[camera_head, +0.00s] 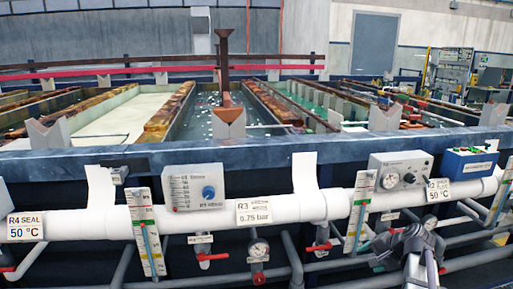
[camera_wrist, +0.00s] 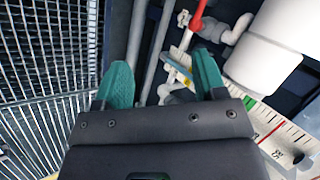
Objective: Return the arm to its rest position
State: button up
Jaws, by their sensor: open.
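My gripper (camera_wrist: 163,80) shows in the wrist view with two teal fingers spread apart. Nothing is between the fingertips. Behind them are grey pipes, a red valve handle (camera_wrist: 199,14) and a white scale strip (camera_wrist: 283,137). I cannot tell how far the fingers are from these. In the head view, a grey jointed part that looks like my arm stands at the lower right, in front of the pipes. The gripper's fingers cannot be made out there.
A white pipe (camera_head: 283,208) runs across the front of the tanks, with gauges, red-handled valves and control boxes such as the blue-knobbed one (camera_head: 196,188). The blue tank edge (camera_head: 240,151) lies behind it. A metal grating (camera_wrist: 45,60) fills the wrist view's left side.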

jog(key=s+a+f+n+g+h, duration=0.25)
jog(key=s+a+n, duration=0.35)
jog(key=a, duration=0.5)
jog(key=s+a+f+n+g+h, duration=0.15)
jog(key=s+a+n+g, duration=0.25)
jog(key=s+a, duration=0.6)
jog(key=w+a+r+p, duration=0.1)
jog(key=r+p, duration=1)
jog(key=a+r+p, duration=0.2)
jog(key=r+p, duration=0.8)
jog(key=r, duration=0.1)
jog(key=shift+w+a+n+p, duration=0.25)
jog(key=shift+w+n+p, duration=0.05)
jog(key=shift+w+p, duration=0.05)
jog(key=shift+r, duration=0.1)
jog(key=shift+c, duration=0.3)
